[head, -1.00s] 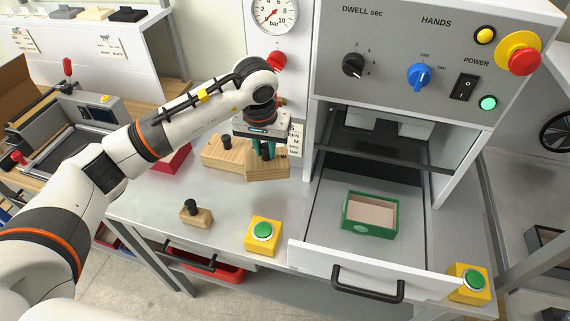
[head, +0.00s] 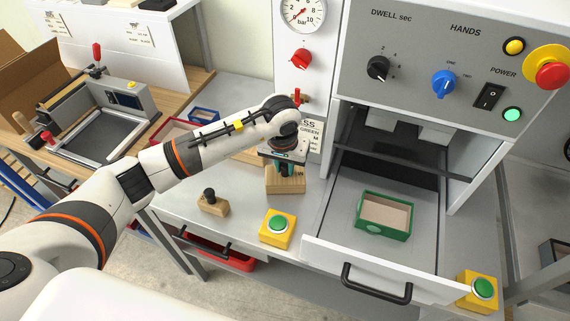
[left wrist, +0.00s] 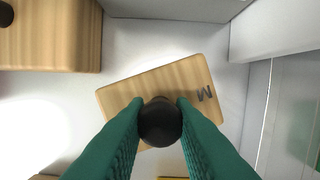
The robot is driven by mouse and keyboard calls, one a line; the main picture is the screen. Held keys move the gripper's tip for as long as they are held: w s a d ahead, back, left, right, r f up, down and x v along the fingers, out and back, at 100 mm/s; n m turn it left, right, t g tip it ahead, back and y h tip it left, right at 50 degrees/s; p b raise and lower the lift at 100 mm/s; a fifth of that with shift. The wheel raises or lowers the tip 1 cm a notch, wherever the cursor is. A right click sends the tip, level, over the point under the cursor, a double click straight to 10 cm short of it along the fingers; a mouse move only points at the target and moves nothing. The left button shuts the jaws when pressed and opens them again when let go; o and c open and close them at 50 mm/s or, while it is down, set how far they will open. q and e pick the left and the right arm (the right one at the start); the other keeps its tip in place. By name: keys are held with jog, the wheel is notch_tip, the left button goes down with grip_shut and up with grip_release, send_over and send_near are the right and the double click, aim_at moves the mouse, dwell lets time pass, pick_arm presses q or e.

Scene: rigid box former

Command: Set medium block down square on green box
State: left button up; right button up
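The medium block (head: 285,181) is a wooden block with a black knob, left of the open drawer. Its top shows the letter M in the left wrist view (left wrist: 165,92). My left gripper (head: 284,167) is above it; its green fingers (left wrist: 160,120) are shut on the knob from both sides. I cannot tell clearly how high the block hangs over the grey bench. The green box (head: 384,215), an open frame with a light brown inside, sits in the drawer, right of the gripper. My right gripper is not in view.
A larger wooden block (left wrist: 50,35) stands close by, mostly hidden behind my arm in the head view. A small knobbed block (head: 213,204) and a yellow box with a green button (head: 277,230) are in front. The drawer's front wall (head: 375,273) and press frame surround the green box.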

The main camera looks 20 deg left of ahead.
pick_arm(q)
jog(key=o, duration=0.4)
